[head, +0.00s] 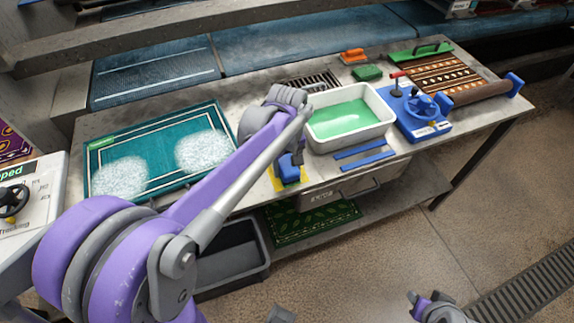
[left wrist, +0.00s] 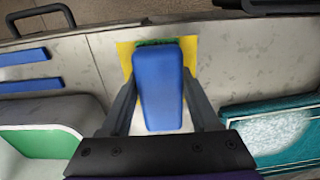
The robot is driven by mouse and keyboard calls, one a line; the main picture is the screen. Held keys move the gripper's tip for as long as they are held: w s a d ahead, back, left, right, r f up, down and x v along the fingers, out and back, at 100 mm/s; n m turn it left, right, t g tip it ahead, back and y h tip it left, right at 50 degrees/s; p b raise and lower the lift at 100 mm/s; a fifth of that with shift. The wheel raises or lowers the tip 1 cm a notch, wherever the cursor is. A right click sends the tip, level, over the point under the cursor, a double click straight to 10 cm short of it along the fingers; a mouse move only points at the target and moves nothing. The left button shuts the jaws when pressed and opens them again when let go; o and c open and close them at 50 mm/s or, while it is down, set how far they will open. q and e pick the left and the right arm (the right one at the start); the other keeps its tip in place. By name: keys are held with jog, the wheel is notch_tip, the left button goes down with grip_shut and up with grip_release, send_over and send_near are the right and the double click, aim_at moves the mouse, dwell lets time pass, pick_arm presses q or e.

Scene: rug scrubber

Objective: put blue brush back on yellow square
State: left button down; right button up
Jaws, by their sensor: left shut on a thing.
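The blue brush (left wrist: 158,88) is between the two fingers of my left gripper (left wrist: 158,100), which is shut on it. In the left wrist view the brush lies over the yellow square (left wrist: 125,58), whose edges show around its far end and sides. In the head view the blue brush (head: 289,167) and the yellow square (head: 278,184) show at the table's front edge, partly behind my left arm. I cannot tell whether the brush touches the square. My right gripper (head: 436,309) is low at the bottom right, away from the table; its fingers are not clear.
A white basin (head: 385,118) of green liquid stands right of the brush, with two blue strips (head: 363,159) before it. Left is a teal rug (head: 140,133) with foam patches. A blue device (head: 416,115) and a patterned rug (head: 440,75) lie further right.

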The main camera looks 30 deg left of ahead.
aim_at(287, 164)
pick_arm(q)
jog(key=shift+f, duration=0.1)
jog(key=shift+c, duration=0.6)
grip_release()
jog(key=shift+r, duration=0.25)
notch_tip(287, 164, up, 11)
jog(key=p, duration=0.1)
jog(key=s+d+f+m+t, duration=0.2)
jog(key=s+d+f+m, duration=0.1)
jog(key=s+f+m, duration=0.2)
jog(key=s+d+f+m+t, duration=0.3)
jog(key=s+f+m, duration=0.2)
jog(key=s, duration=0.5)
notch_tip(287, 164, down, 2)
jog(key=shift+s+f, duration=0.1)
jog(key=shift+s, duration=0.15)
